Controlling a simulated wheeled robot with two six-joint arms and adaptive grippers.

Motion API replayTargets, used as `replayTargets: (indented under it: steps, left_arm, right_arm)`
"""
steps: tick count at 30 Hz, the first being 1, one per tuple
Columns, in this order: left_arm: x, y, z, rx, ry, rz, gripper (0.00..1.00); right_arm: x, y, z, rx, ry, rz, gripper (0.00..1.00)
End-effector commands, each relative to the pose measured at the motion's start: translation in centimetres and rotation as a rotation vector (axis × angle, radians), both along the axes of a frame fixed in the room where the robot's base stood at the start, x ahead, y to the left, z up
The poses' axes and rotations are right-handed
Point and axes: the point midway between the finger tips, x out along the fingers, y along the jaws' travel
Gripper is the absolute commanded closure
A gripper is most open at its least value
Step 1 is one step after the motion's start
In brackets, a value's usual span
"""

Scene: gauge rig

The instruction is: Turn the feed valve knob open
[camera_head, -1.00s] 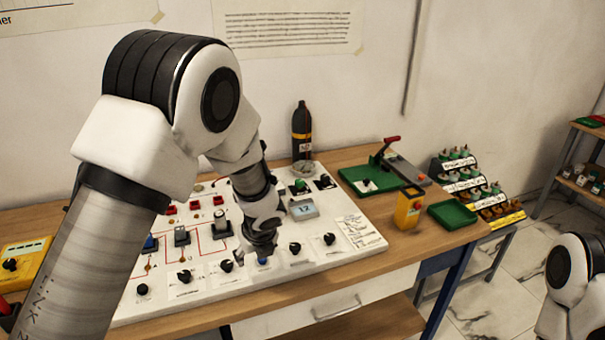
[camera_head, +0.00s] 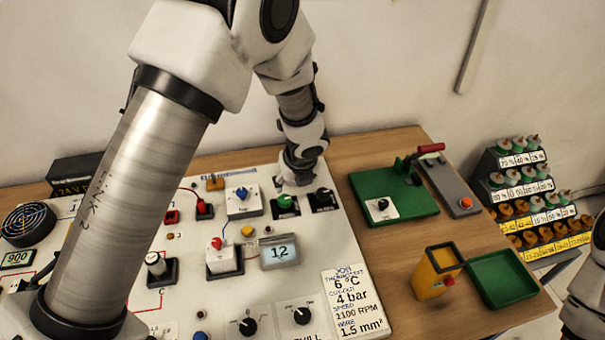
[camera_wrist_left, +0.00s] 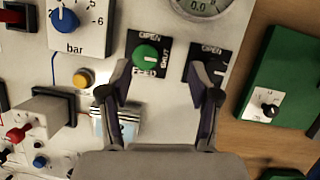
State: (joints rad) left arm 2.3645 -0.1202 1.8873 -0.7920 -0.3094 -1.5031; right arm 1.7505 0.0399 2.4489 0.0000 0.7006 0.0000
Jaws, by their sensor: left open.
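The feed valve knob is a round green knob (camera_wrist_left: 146,56) on a black plate marked OPEN, SHUT and FEED, in the left wrist view. It also shows in the head view (camera_head: 285,200) at the back right of the white panel. My left gripper (camera_wrist_left: 160,72) is open and empty, its fingertips apart. The green knob shows just beyond the left fingertip, left of the middle of the gap. In the head view the left gripper (camera_head: 297,177) is beside the green knob, at its back. I cannot tell its exact height. My right gripper is out of view.
A black knob (camera_head: 323,195) on a similar plate sits right of the green knob. A blue-knobbed bar dial (camera_head: 241,195) is to its left, a display box (camera_head: 279,252) in front. A green board with a red lever (camera_head: 430,149) stands right of the panel.

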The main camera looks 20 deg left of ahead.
Motion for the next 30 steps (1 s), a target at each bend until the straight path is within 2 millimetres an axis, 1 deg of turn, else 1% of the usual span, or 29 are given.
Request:
replayTargets:
  steps: [2, 9, 12, 15, 21, 23, 24, 26, 27, 30]
  left_arm:
    - [-0.1, 0.2, -1.0, -0.001, 0.001, 0.0, 0.38]
    - [1.4, 1.5, -5.6, -0.001, 0.005, 0.001, 0.38]
    - [1.8, 1.9, -6.7, -0.001, 0.003, 0.001, 0.38]
    - [1.9, 2.1, -7.1, 0.0, 0.003, 0.0, 0.38]
    - [1.9, 2.1, -7.1, 0.001, 0.002, 0.001, 0.38]
    - [1.9, 2.1, -7.1, 0.0, 0.003, 0.001, 0.59]
    - [1.9, 2.1, -7.1, 0.0, 0.003, 0.001, 0.73]
    - [1.9, 2.1, -7.1, 0.001, 0.003, 0.001, 0.95]
    - [1.9, 2.1, -7.1, 0.001, 0.003, 0.001, 0.98]
    - [1.9, 2.1, -7.1, 0.001, 0.004, 0.002, 0.98]
  right_arm:
    - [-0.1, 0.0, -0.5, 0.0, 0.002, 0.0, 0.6]
    - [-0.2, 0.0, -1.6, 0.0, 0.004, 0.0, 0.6]
    - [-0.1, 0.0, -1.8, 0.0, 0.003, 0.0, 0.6]
    - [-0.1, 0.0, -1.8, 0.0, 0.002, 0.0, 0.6]
    - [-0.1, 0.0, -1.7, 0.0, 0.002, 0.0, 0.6]
    - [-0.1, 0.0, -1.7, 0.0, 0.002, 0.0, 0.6]
    - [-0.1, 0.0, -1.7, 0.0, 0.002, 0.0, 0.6]
    - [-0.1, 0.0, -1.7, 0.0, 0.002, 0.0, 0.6]
    - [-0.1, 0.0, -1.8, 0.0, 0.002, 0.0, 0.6]
    - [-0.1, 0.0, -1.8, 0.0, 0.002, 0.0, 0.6]
